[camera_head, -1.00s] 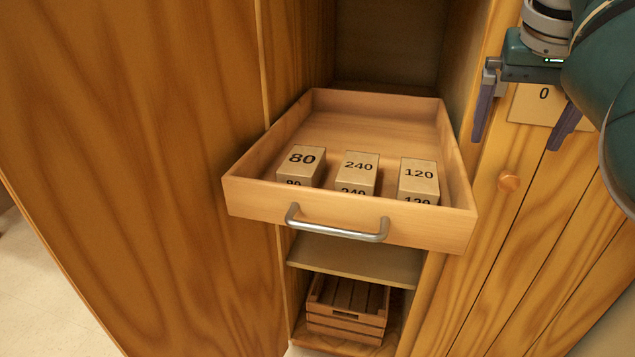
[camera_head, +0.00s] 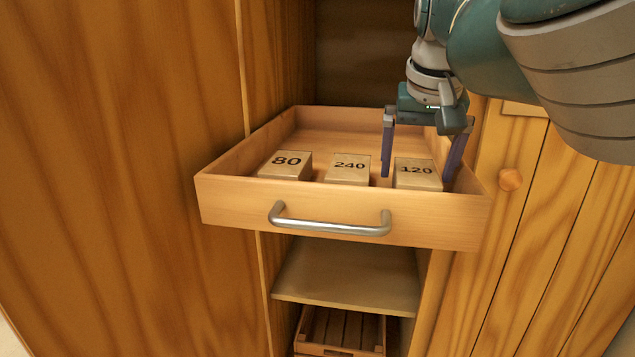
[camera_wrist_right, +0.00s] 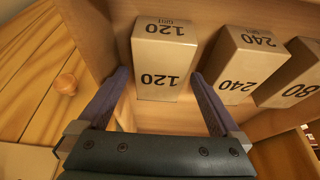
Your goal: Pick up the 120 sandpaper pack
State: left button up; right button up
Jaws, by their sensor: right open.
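The 120 sandpaper pack (camera_head: 417,174) is a tan block marked 120, standing at the right end of the open drawer (camera_head: 240,205). It also shows upside down in the right wrist view (camera_wrist_right: 163,62). My right gripper (camera_head: 418,177) is open, pointing down into the drawer, with one finger on each side of the 120 pack in the head view. In the right wrist view the pack lies ahead between the open fingers (camera_wrist_right: 160,88), with gaps visible and no clear contact. My left gripper is not in view.
The 240 pack (camera_head: 348,169) stands just left of the 120 pack, close to my right gripper's left finger. The 80 pack (camera_head: 285,165) is farther left. The drawer has a metal handle (camera_head: 330,225) in front. A slatted crate (camera_head: 340,330) sits below. A door knob (camera_head: 510,180) is at right.

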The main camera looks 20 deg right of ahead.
jog(key=shift+x, duration=1.1)
jog(key=shift+f, duration=0.25)
jog(key=shift+c, duration=0.2)
jog(key=c, duration=1.4)
